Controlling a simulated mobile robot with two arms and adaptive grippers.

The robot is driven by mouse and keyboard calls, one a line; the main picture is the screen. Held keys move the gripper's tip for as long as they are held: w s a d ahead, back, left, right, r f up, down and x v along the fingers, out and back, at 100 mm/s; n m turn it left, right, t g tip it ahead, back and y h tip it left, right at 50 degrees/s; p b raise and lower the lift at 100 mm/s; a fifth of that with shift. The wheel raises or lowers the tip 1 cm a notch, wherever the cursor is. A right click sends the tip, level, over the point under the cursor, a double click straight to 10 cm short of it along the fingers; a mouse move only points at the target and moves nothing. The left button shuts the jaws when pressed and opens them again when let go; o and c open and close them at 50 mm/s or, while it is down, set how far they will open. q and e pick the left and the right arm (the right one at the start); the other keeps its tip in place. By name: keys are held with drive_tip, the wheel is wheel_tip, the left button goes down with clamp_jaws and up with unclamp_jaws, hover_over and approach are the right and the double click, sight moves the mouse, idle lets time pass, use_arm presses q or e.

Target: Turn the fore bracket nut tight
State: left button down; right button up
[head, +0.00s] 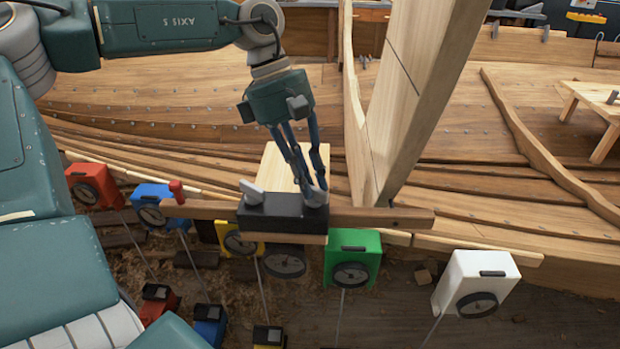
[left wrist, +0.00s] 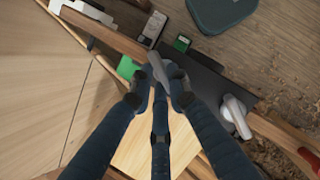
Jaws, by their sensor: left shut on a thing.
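A black bracket (head: 283,216) sits across a long wooden bar (head: 370,216) at the hull's edge. It carries two grey winged nuts. The left nut (head: 250,192) stands free and also shows in the left wrist view (left wrist: 235,116). My left gripper (head: 312,186) comes down from above and is shut on the right nut (head: 316,199). In the left wrist view its fingers (left wrist: 160,84) close around that nut (left wrist: 156,66), partly hiding it. The frames do not show which nut is the fore one. My right gripper is not in view.
A pale upright timber (head: 418,95) rises close to the right of my left gripper. Red (head: 93,186), blue (head: 154,205), yellow (head: 240,239), green (head: 352,257) and white (head: 476,283) boxes with dials line the plank edge. Planking (head: 175,100) lies clear behind.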

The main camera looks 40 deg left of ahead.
use_arm(q)
drive_tip(key=shift+w+r, duration=0.2)
drive_tip(key=shift+r, duration=0.05)
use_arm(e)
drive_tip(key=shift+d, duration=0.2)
use_arm(q)
drive_tip(key=c, duration=1.8)
unclamp_jaws()
drive_tip(key=shift+c, duration=0.2)
drive_tip(key=shift+o, duration=0.9)
drive_tip(key=shift+s+f, duration=0.1)
drive_tip(key=shift+s, duration=0.05)
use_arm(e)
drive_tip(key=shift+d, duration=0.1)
use_arm(q)
drive_tip(key=v, duration=1.2)
